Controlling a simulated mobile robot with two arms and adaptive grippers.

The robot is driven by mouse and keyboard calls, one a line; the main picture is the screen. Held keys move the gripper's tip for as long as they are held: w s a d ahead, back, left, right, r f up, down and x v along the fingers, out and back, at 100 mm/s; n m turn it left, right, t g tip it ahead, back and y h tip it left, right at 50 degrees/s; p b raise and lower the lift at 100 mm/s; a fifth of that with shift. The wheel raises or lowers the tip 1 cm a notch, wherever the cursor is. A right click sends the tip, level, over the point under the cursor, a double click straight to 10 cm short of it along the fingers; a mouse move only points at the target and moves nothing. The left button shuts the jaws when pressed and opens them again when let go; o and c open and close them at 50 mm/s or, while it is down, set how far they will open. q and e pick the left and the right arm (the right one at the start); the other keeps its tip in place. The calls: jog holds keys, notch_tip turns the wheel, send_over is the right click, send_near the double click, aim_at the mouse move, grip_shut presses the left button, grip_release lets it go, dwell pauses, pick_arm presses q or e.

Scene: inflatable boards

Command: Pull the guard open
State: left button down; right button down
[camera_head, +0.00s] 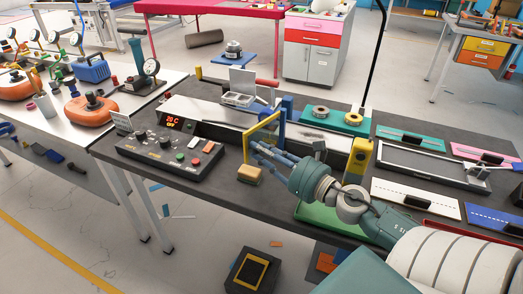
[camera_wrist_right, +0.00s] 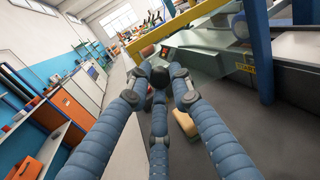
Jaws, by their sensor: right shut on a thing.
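The guard (camera_head: 264,122) is a yellow upright frame above the dark bench, beside the blue post of the machine. In the right wrist view its yellow bar (camera_wrist_right: 186,16) crosses beyond the fingertips, with a blue post (camera_wrist_right: 258,50) at the right. My right gripper (camera_head: 256,148) reaches in from the right, at the frame. In the right wrist view its blue fingers (camera_wrist_right: 159,77) converge and are shut on the guard. The exact part of the guard between the fingertips is hidden by them. My left gripper is not in view.
A yellow upright unit (camera_head: 357,160) stands behind my wrist. Coloured boards (camera_head: 416,197) lie at the right.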

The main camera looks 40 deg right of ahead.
jog(key=c, duration=1.5)
grip_release()
jog(key=shift+f, duration=0.2)
jog(key=shift+c, duration=0.2)
jog(key=s+d, duration=0.2)
jog(key=s, duration=1)
